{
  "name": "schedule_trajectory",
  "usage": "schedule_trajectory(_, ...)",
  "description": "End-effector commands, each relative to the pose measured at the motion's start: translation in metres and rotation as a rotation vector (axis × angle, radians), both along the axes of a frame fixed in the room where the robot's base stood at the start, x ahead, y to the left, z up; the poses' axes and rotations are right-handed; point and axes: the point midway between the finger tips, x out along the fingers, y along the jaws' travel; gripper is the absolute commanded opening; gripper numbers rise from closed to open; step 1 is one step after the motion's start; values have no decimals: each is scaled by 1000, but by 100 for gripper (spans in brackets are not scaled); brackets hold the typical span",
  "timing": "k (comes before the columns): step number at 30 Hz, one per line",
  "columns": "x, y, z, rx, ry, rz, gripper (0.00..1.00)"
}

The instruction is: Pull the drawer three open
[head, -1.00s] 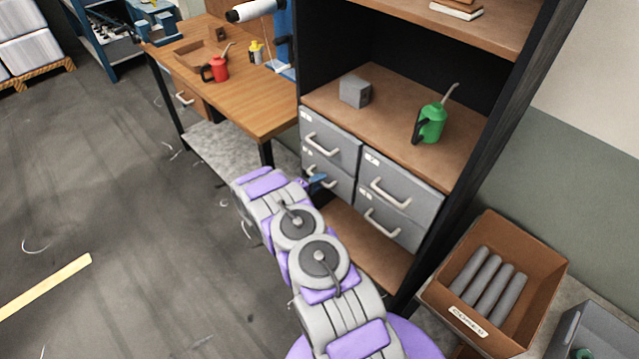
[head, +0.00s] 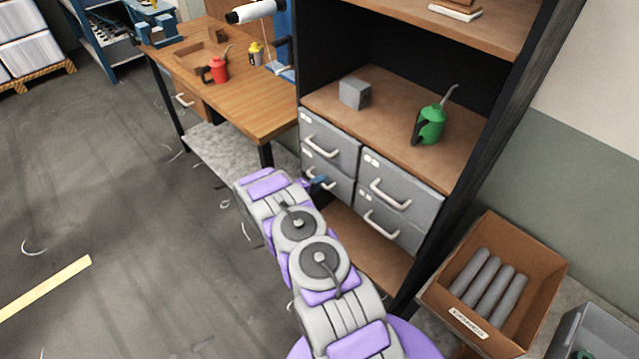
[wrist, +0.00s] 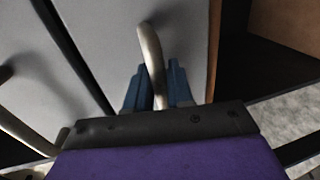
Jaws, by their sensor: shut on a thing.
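Grey drawers sit two by two in the dark shelf unit. My gripper (head: 320,183) is at the lower left drawer (head: 343,188), largely hidden behind my arm in the head view. In the wrist view, the blue fingers of my gripper (wrist: 157,68) are shut on the pale curved handle (wrist: 149,42) of this grey drawer (wrist: 186,35). The drawer looks flush or nearly flush with its neighbours. Its number label is too small to read. The upper left drawer (head: 345,148), upper right drawer (head: 415,188) and lower right drawer (head: 405,233) look shut.
A green oil can (head: 432,126) and a grey block (head: 354,93) stand on the shelf above the drawers. A wooden workbench (head: 262,110) is to the left. A brown box (head: 545,262) of grey cylinders is at the right.

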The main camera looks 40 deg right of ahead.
Motion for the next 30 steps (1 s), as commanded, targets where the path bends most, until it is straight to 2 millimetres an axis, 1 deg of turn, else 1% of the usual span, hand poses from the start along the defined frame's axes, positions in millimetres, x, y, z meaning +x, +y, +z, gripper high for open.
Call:
schedule_trajectory(8,-1,2,-3,4,3,0,0)
schedule_trajectory(11,-1,8,-3,5,4,1,0)
schedule_trajectory(14,-2,21,-2,5,6,2,0)
schedule_trajectory(17,-4,42,-2,4,6,2,0)
schedule_trajectory(20,-6,69,-2,4,6,3,0)
schedule_trajectory(24,-9,111,-3,7,6,4,0)
schedule_trajectory(30,-14,165,-4,3,7,3,0)
